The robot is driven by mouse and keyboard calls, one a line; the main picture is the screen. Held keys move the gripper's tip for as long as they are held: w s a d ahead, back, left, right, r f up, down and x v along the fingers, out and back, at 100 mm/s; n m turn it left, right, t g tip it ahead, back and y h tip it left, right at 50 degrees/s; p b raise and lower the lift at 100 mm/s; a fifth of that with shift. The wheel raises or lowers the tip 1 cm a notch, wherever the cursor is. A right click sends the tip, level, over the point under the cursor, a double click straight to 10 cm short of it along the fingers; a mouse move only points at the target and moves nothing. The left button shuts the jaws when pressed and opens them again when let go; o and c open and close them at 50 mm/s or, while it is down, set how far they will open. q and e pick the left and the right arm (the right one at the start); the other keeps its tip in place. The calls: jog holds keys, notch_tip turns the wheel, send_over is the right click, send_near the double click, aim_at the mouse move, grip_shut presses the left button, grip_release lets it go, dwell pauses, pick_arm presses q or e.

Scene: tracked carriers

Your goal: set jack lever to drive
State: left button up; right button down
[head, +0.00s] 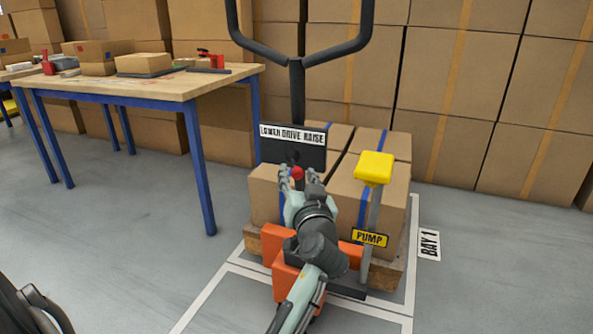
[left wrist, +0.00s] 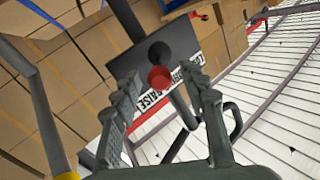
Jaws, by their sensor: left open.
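The jack lever has a red ball knob (head: 298,173) and stands out from a black panel (head: 312,158) on the jack's handle post. A white label (head: 292,134) above it reads LOWER, DRIVE, RAISE. I cannot tell which setting the lever is in. My left gripper (head: 298,181) is open at the knob. In the left wrist view the red knob (left wrist: 160,78) shows between the two spread fingers of the left gripper (left wrist: 166,88), nearer the left finger; contact is not clear. The panel (left wrist: 165,45) lies beyond. My right gripper is not in view.
A yellow pump pedal (head: 374,167) with a PUMP sign (head: 370,238) stands right of my arm. Cartons (head: 375,190) sit on a pallet behind the jack. The black handle loop (head: 297,55) rises above. A workbench (head: 150,88) stands left, with clear floor before it.

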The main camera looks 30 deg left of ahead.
pick_arm(q)
jog(key=shift+c, duration=0.2)
grip_shut()
dwell(0.4)
